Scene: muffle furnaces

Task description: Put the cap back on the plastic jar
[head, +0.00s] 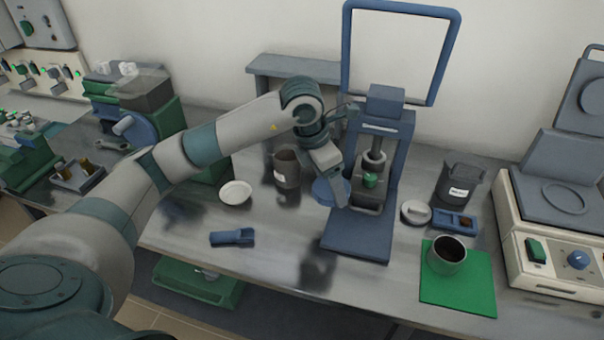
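An open brownish jar (287,172) with a white label stands upright at the back of the table, left of the blue press; it looks like the plastic jar. My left gripper (335,196) points down to the right of this jar, in front of the press. A round blue disc (324,191), possibly the cap, shows at its fingers, partly hidden by them. I cannot tell whether the fingers grip it or how far apart they are. The gripper is apart from the jar. My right gripper is not in view.
A blue press (356,240) stands close beside the gripper. A white dish (235,192) and a blue tool (232,237) lie to the left. A grey lid (415,212), a dark labelled container (459,182) and a metal cup (447,258) on a green mat (458,300) are right.

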